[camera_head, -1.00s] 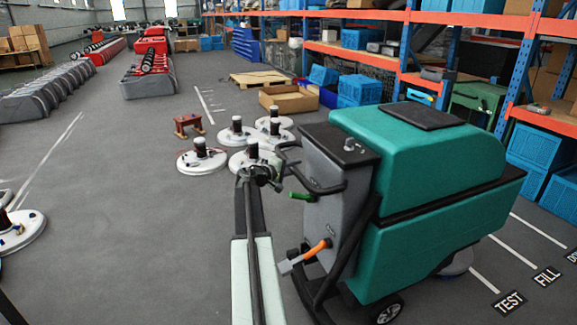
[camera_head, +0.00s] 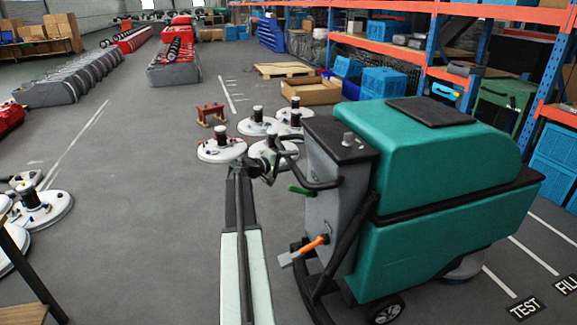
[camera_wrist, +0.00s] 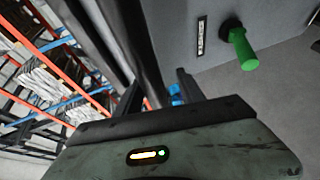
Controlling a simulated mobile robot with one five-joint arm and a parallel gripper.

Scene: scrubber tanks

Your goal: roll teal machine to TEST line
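The teal machine (camera_head: 430,240) stands at the right in the head view, its grey panel and black handle (camera_head: 325,184) facing my arm. An orange lever and a green grip (camera_head: 300,190) show on that side; the green grip also shows in the wrist view (camera_wrist: 242,48). My gripper (camera_head: 270,160) is at the handle's near end. In the wrist view my gripper (camera_wrist: 162,92) has its fingers apart, with a dark bar passing between them and a gap beside the right finger. Contact with the bar is unclear. The TEST label (camera_head: 525,307) lies on the floor right of the machine, beside a white line.
More white heads (camera_head: 40,209) are at the left. Blue-orange racks (camera_head: 440,50) with blue crates line the right. The floor at centre-left is clear.

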